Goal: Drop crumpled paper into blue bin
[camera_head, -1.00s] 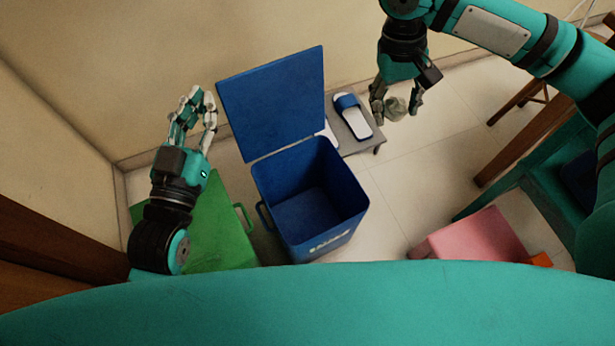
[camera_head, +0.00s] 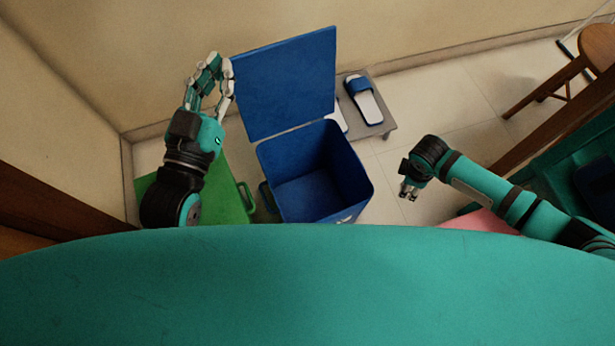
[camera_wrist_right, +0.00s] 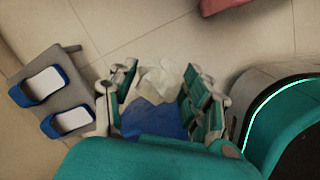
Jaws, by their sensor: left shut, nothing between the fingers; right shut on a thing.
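The blue bin (camera_head: 265,160) stands open in the middle of the head view, its lid (camera_head: 285,85) raised behind it. My left gripper (camera_head: 220,62) is shut and empty, left of the lid. My right gripper (camera_head: 408,192) is right of the bin, apart from its opening in the picture. In the right wrist view, my right gripper (camera_wrist_right: 160,72) is shut on the crumpled pale paper (camera_wrist_right: 155,78). A blue surface shows behind the paper there. I cannot make out the paper in the head view.
A green bin (camera_head: 220,205) stands left of the blue bin, near my left arm. A low grey stand (camera_head: 384,126) with blue-and-white slippers (camera_head: 367,105) is behind and to the right. A wooden stool (camera_head: 600,48) is at the far right. Tiled floor lies between.

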